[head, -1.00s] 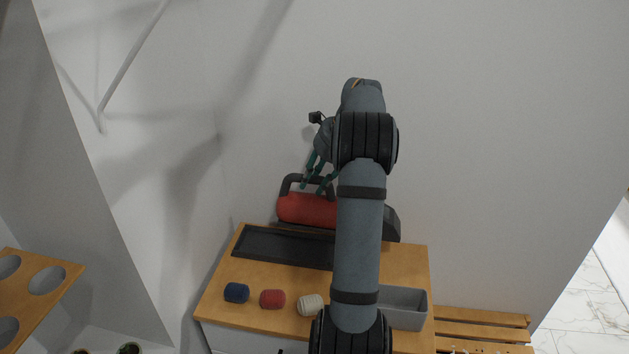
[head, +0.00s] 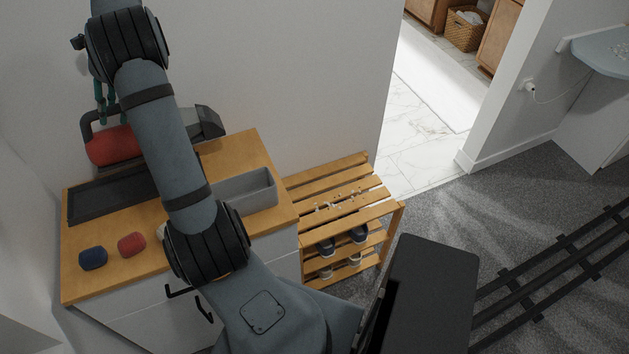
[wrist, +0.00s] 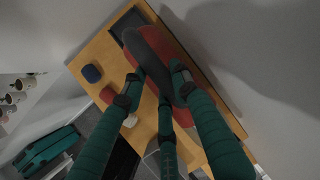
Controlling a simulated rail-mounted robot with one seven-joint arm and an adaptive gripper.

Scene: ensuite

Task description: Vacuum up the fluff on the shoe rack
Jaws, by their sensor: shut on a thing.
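The handheld vacuum (head: 112,146) has a red body, a dark looped handle and a grey nozzle pointing right in the head view. It is by the wall at the back of the cabinet. My gripper (head: 105,103) is shut on its handle, fingers reaching down from above. In the wrist view the vacuum (wrist: 190,68) lies between my teal fingers (wrist: 160,88). Whether it is clear of the cabinet top is hard to tell. Fluff (head: 338,202), small pale bits, is scattered over the top slats of the wooden shoe rack (head: 360,166), away from my gripper.
The wooden cabinet (head: 250,150) bears a black tray (head: 100,200), a grey bin (head: 247,192) and blue (head: 92,257) and red (head: 131,244) rolls. Shoes (head: 358,234) sit on the rack's lower shelves. A doorway and open carpet (head: 440,215) lie to the right.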

